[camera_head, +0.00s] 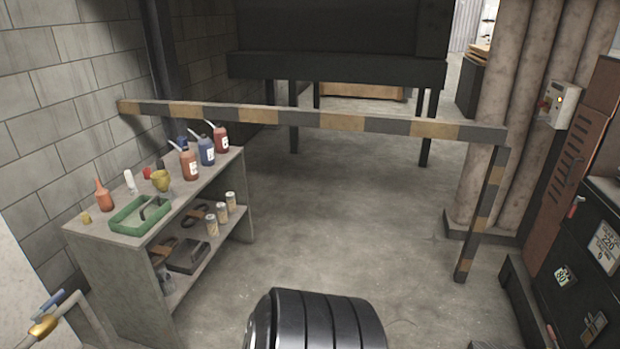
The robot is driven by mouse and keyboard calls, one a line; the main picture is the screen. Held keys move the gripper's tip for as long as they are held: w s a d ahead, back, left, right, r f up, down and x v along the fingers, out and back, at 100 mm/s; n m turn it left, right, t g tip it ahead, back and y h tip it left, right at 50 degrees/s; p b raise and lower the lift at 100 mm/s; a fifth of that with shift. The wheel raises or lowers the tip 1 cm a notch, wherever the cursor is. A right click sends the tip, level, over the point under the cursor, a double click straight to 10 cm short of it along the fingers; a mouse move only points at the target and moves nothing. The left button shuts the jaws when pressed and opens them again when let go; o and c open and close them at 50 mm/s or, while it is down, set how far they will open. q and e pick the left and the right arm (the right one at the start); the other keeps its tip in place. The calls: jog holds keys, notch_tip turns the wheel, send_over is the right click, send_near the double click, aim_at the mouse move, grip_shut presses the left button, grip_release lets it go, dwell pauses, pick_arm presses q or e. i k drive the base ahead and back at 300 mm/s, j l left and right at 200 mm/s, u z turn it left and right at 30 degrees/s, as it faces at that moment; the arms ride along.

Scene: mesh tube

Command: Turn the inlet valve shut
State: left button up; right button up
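A brass valve body (43,327) with a blue lever (52,300) shows at the lower left edge of the head view, in front of the bench. It sits on a pale bent pipe (90,316) that is partly cut off by the frame. No label is readable, so I cannot tell for certain that it is the inlet valve, nor whether it stands open or shut. Neither of my grippers is in view.
A workbench (95,238) at the left holds bottles and a green tray (140,216). A striped barrier (342,122) crosses behind open concrete floor (330,220). Dark cabinets (570,270) stand right. A black ribbed round part (318,322), possibly mine, fills the bottom centre.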

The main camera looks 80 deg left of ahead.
aim_at(36, 318)
jog(key=u, duration=2.7)
